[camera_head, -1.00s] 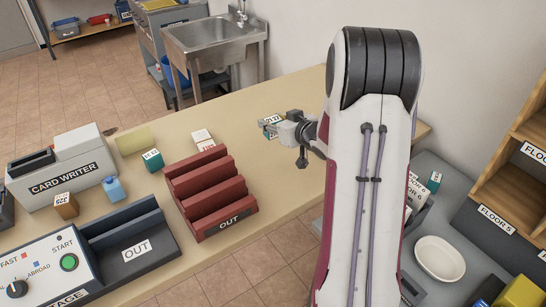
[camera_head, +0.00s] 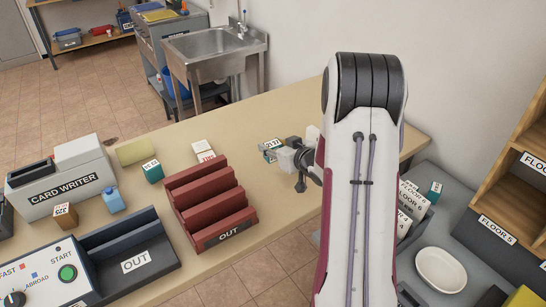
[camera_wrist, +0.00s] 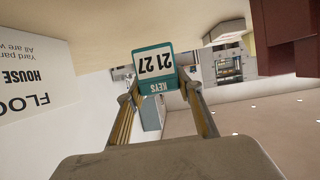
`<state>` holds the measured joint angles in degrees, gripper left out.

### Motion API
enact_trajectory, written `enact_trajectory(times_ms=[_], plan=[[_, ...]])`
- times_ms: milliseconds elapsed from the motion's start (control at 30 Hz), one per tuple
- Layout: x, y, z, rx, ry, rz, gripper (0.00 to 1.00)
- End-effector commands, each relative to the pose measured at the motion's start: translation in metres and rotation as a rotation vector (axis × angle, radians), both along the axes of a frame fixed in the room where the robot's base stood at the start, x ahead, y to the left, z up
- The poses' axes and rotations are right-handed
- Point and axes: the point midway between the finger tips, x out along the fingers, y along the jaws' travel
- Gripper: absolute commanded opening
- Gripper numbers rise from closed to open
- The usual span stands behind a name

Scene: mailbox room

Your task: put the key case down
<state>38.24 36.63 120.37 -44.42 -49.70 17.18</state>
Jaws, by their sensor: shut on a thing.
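The key case is a small teal and white box with the number 2127 and the word KEYS. In the wrist view the key case (camera_wrist: 154,66) sits between my fingertips, its label upside down. My gripper (camera_wrist: 160,88) is shut on it. In the head view the key case (camera_head: 270,149) and my gripper (camera_head: 284,154) are over the back right part of the beige table (camera_head: 262,198), right of the red OUT rack (camera_head: 208,200). I cannot tell whether the case touches the table.
A white box (camera_head: 203,150) and a teal box (camera_head: 153,171) stand left of my gripper. The card writer (camera_head: 62,185) and a dark OUT tray (camera_head: 135,262) are farther left. A white dish (camera_head: 441,270) lies at the right. The table around the case looks clear.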

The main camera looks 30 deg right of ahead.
Motion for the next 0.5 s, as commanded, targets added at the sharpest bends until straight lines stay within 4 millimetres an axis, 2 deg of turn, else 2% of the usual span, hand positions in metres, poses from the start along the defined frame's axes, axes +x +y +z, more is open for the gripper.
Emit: enact_trajectory(times_ms=[167, 500], plan=[[0.000, 0.000, -0.008, 0.002, 0.001, 0.000, 0.12], [0.000, 0.000, -0.040, 0.002, 0.001, -0.001, 0.12]])
